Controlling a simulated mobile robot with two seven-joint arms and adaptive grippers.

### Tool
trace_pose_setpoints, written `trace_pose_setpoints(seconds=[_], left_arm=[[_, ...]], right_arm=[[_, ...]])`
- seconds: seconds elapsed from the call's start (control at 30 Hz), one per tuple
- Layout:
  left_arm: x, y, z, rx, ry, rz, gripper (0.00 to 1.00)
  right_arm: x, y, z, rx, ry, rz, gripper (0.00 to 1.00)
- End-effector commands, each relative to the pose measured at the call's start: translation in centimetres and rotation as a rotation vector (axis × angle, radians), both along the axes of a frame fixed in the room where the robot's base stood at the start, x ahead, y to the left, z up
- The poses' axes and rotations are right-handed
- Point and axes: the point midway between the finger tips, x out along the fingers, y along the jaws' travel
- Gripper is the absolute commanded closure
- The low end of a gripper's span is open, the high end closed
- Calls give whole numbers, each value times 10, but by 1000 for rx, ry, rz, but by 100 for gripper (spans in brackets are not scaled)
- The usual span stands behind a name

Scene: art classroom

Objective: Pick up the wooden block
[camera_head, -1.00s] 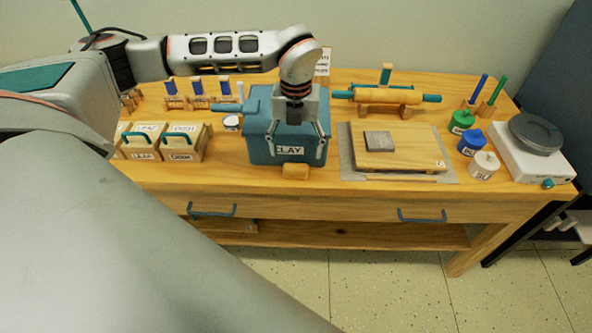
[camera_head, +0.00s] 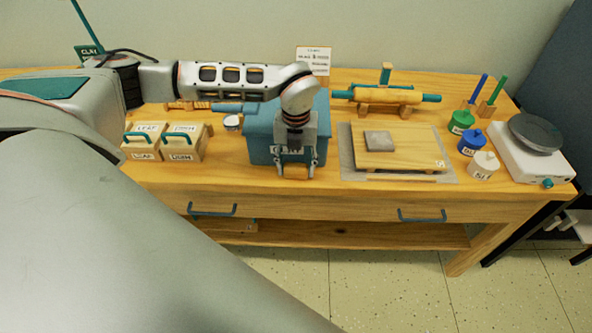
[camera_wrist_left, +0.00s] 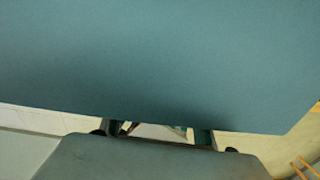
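The wooden block (camera_head: 296,171) is a small piece of light wood at the table's front, before the blue clay bin (camera_head: 262,148). In the head view it blends with the tabletop and can hardly be made out between my left fingers. My left gripper (camera_head: 296,172) points down in front of the bin, one fingertip at each side of the block's place. Whether the fingers touch the block cannot be told. In the left wrist view the bin's blue wall (camera_wrist_left: 160,60) fills most of the picture and the block is not clear. My right gripper is not in view.
A grey mat with a wooden board (camera_head: 410,155) lies to the right of the bin. Two small handled boxes (camera_head: 183,143) stand to the left. A rolling pin (camera_head: 388,96), colored jars (camera_head: 472,143) and a scale (camera_head: 530,160) are farther right. The front strip is clear.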

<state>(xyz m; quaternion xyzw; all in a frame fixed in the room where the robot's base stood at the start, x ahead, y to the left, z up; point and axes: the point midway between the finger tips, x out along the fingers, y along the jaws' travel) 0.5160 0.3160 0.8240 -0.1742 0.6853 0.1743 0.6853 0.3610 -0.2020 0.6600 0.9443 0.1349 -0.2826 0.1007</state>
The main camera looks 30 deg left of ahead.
Motion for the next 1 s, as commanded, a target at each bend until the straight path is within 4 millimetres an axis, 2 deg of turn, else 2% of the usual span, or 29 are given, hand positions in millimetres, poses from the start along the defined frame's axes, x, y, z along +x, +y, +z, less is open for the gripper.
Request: trace_pose_setpoints(seconds=[0.37,0.57,0.77,1.0], left_arm=[[0,0,1,0,0,0,74],[1,0,11,-1,-3,0,74],[2,0,40,0,-4,1,74],[1,0,86,0,-4,0,74]], right_arm=[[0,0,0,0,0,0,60],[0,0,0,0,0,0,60],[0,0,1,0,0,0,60],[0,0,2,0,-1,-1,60]])
